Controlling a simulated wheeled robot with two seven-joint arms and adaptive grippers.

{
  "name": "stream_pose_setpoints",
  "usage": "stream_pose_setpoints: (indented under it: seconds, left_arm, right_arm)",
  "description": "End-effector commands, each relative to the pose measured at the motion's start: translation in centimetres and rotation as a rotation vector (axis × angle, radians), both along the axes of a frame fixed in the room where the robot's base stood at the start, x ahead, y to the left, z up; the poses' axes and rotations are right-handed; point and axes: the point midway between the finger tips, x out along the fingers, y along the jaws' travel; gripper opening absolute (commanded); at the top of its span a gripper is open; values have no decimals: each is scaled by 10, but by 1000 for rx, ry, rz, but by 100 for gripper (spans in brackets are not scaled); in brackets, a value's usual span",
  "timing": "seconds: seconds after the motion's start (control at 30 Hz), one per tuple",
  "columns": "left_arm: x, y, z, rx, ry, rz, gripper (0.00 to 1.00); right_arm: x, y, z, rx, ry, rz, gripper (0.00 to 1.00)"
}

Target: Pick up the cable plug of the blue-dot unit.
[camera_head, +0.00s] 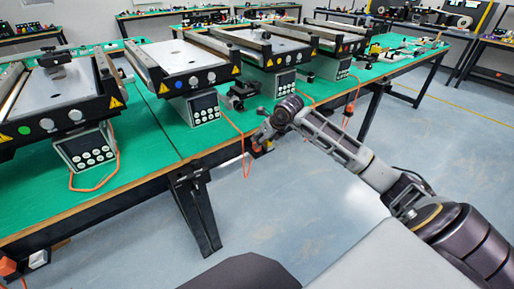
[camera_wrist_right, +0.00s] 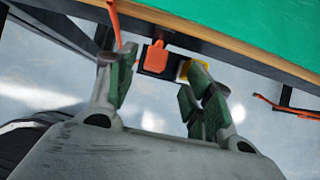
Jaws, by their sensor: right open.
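The blue-dot unit (camera_head: 190,62) is the second mini conveyor from the left in the head view, with a blue dot (camera_head: 178,84) on its front. Its orange cable (camera_head: 232,125) runs over the table's front edge and hangs in a loop. An orange plug (camera_wrist_right: 155,58) shows in the wrist view below the table edge, against a dark block. My right gripper (camera_wrist_right: 158,78) is open and empty, its fingers to either side and just short of the plug. It also shows in the head view (camera_head: 259,147), partly covering the plug. My left gripper is not in view.
The green table's wooden edge (camera_wrist_right: 215,42) runs close above the plug. A yellow part (camera_wrist_right: 187,69) sits beside it, near the right finger. Other conveyors (camera_head: 62,85) stand along the table. A dark table leg (camera_head: 195,210) stands left of my gripper. The floor in front is clear.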

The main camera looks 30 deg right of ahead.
Motion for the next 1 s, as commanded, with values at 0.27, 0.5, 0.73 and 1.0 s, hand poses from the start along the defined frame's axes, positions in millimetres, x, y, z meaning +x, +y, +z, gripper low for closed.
stream_pose_setpoints:
  seconds: [0.27,0.5,0.73,1.0]
  left_arm:
    - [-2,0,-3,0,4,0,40]
    - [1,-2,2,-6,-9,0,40]
    - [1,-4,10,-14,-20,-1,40]
    - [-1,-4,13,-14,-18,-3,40]
  right_arm:
    - [3,1,-4,3,0,-1,52]
    - [13,6,-20,4,0,-1,52]
    - [25,8,-38,2,0,-1,52]
    - [28,8,-43,0,0,0,52]
